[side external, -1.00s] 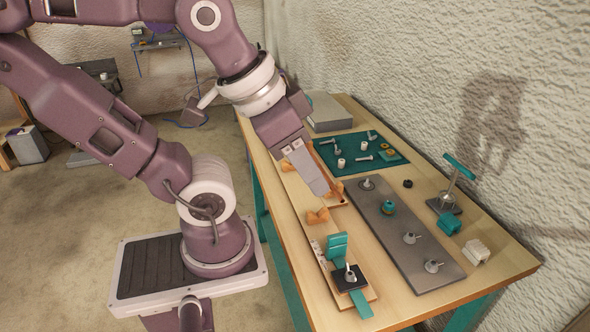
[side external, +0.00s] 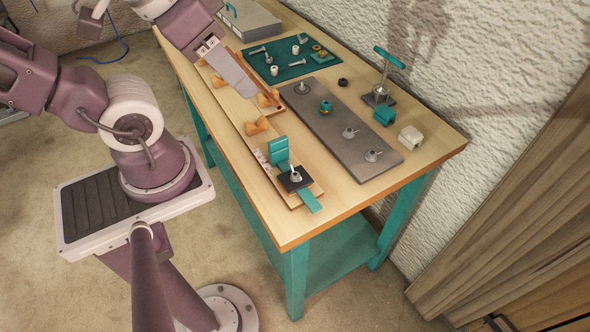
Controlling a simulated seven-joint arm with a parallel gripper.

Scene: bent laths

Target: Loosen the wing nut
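A silvery wing nut (side external: 295,175) sits on a small black block (side external: 289,184) at the near end of a long wooden strip fixture (side external: 238,118), beside a teal upright piece (side external: 279,150). A teal strip (side external: 308,201) sticks out from under the block. More wing-nut-like fasteners stand on the grey metal plate (side external: 327,125), at its far end (side external: 302,88) and its near end (side external: 350,132) (side external: 373,155). My gripper (side external: 245,88) hangs above the far part of the fixture, well away from the black block. One flat finger face shows; the gap between the fingers is hidden.
Orange V-shaped blocks (side external: 256,125) stand along the fixture. A teal-topped fastener (side external: 325,107) is on the plate. A green mat (side external: 290,58) holds several small parts. A teal T-handled stand (side external: 384,78), a teal block (side external: 384,116) and a white block (side external: 410,137) are at the right.

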